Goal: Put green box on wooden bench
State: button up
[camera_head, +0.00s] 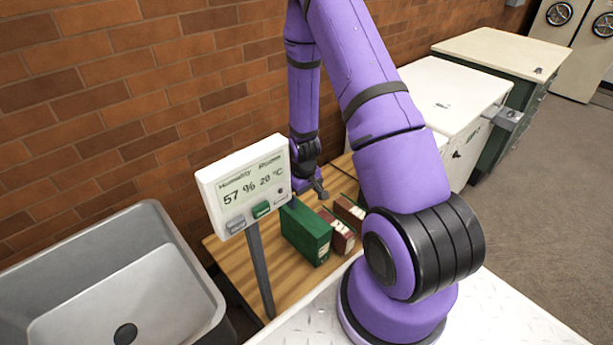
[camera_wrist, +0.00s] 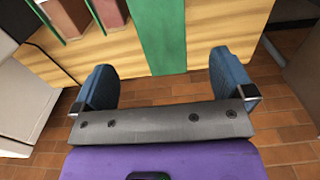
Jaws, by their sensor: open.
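The green box (camera_head: 306,232) stands upright on the wooden bench (camera_head: 227,246), beside the brick wall. In the wrist view the green box (camera_wrist: 160,38) is a tall green strip at the top centre, on the pale wood of the bench (camera_wrist: 215,30). My gripper (camera_head: 312,189) is just behind the green box in the head view. In the wrist view my gripper (camera_wrist: 163,82) has its blue fingers wide apart, with the green strip lined up between them and clear gaps on both sides. Nothing is held.
A red box (camera_head: 339,232) and a brown box (camera_head: 349,211) stand right of the green box. A humidity display (camera_head: 244,185) on a post rises in front of the bench. A grey sink (camera_head: 130,270) is at left, and a white cabinet (camera_head: 440,95) stands behind at right.

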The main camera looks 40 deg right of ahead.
jog(key=a+r+t, duration=0.1)
jog(key=a+r, duration=0.2)
jog(key=r, duration=1.2)
jog(key=a+r+t, duration=0.1)
jog(key=a+r, duration=0.2)
jog(key=r, duration=1.2)
jog(key=s+a+r+t, duration=0.1)
jog(key=s+a+r, duration=0.2)
jog(key=s+r, duration=0.6)
jog(key=s+a+r+t, duration=0.2)
jog(key=s+a+r, duration=0.2)
jog(key=s+r, duration=0.4)
jog(key=s, duration=0.3)
jog(key=shift+a+r, duration=0.3)
jog(key=shift+r, duration=0.05)
jog(key=shift+c, duration=0.2)
